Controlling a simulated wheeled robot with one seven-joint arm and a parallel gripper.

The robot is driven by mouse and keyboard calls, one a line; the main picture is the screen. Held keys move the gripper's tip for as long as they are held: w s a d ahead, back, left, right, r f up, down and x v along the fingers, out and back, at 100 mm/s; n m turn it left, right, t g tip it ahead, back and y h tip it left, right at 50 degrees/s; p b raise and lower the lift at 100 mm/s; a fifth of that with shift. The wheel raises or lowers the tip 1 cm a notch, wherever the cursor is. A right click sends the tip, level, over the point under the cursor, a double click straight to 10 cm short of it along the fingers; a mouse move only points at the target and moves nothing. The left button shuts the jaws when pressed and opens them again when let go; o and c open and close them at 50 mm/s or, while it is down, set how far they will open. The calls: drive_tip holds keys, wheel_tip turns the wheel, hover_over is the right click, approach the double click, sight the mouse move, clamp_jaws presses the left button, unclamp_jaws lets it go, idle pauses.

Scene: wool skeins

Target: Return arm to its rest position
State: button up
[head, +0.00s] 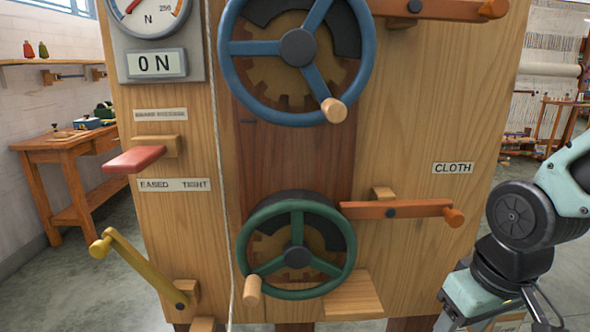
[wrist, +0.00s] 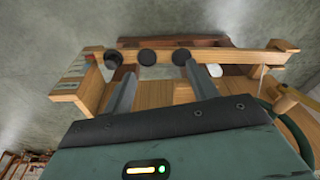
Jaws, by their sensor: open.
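My arm (head: 522,225) shows at the right edge of the head view, folded beside the wooden panel and apart from it. Its gripper is outside that view. In the wrist view my gripper (wrist: 155,76) is open, its two grey fingers spread with nothing held between them. Beyond the fingers lies a wooden frame (wrist: 225,56). Dark round shapes show near the fingertips, one of them between the fingers (wrist: 147,57). I cannot tell whether the fingers touch the frame.
The panel (head: 430,110) carries a blue wheel (head: 230,72), a green wheel (head: 246,225), orange levers (head: 400,209), a red lever (head: 133,159), a yellow crank (head: 143,262) and a gauge. A workbench (head: 62,155) stands at left. Grey floor (head: 85,285) is clear at left.

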drive_tip(key=s+a+r+n+g, duration=0.15)
drive_tip(key=s+a+n, duration=0.35)
drive_tip(key=s+a, duration=0.5)
wheel_tip(320, 180, up, 13)
drive_tip(key=p, duration=1.3)
drive_tip(key=shift+r+p, duration=0.2)
drive_tip(key=shift+p, duration=0.1)
